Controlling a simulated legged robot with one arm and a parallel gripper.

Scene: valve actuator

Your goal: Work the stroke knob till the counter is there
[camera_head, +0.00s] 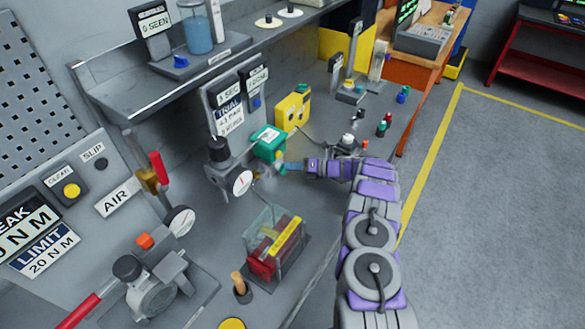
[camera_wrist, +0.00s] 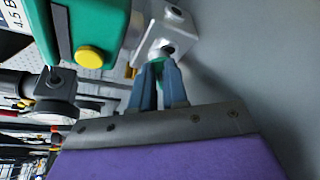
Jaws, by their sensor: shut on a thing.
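The green actuator box (camera_head: 268,142) stands mid-bench in the head view. In the wrist view its green side (camera_wrist: 95,25) fills the upper left, with a yellow round button (camera_wrist: 90,56). My gripper (camera_head: 285,165) reaches it from the right. In the wrist view my gripper (camera_wrist: 158,68) is shut on a small green piece, likely the stroke knob (camera_wrist: 157,63), beside a pale metal block (camera_wrist: 162,40) with a dark hole. The fingers hide most of the piece. A display reading "0 SEEN" (camera_head: 152,20) stands at upper left; I cannot tell if it is the counter.
A pressure gauge (camera_head: 242,182) sits left of the green box, and a yellow device (camera_head: 293,110) behind it. A clear case with red contents (camera_head: 275,245) stands in front. Small coloured parts (camera_head: 383,127) lie to the right. The floor beyond the yellow line (camera_head: 430,165) is clear.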

